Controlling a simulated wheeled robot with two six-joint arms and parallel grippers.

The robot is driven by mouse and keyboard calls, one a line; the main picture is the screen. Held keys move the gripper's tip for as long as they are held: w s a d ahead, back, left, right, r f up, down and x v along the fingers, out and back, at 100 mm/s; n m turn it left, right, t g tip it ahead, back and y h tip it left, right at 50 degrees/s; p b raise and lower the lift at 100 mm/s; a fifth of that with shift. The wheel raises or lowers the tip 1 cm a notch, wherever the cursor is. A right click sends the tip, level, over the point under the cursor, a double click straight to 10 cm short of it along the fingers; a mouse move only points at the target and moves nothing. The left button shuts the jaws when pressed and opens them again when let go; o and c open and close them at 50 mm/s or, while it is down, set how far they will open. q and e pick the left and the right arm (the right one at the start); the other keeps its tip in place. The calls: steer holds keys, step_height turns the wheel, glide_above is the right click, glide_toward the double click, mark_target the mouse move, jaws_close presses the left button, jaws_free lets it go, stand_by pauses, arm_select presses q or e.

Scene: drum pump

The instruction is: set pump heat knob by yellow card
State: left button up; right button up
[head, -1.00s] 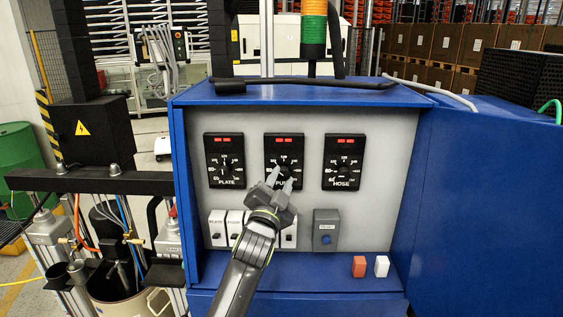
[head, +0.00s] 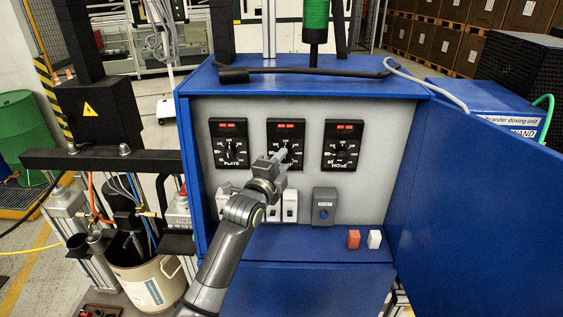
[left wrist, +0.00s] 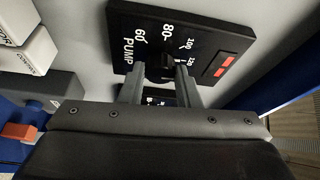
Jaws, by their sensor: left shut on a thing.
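The black PUMP dial plate (head: 286,128) is the middle one of three on the grey panel, with red indicator windows at its top. It also fills the upper part of the left wrist view (left wrist: 205,22). My left gripper (head: 281,155) reaches up to it from below. In the left wrist view its two fingers stand either side of the black pump knob (left wrist: 158,68), shut on it. The fingers hide part of the dial's scale, and the knob's pointer is hard to read. I see no yellow card in these frames. My right gripper is not in view.
The PLATE dial (head: 229,144) is to the left and the HOSE dial (head: 343,144) to the right. White switches (head: 290,207) and a grey box with a blue button (head: 324,208) sit below. The open blue door (head: 450,190) bounds the right side.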

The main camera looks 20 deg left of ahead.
arm_select(q)
steer(key=shift+r+m, duration=0.15)
steer(key=shift+m, duration=0.45)
steer(key=o, duration=0.7)
steer(key=shift+o, duration=1.3)
steer(key=shift+w+a, duration=0.1)
steer(key=s+a+b, duration=0.2)
steer(key=s+b, duration=0.4)
steer(key=s, duration=1.1)
steer(key=shift+s, duration=0.2)
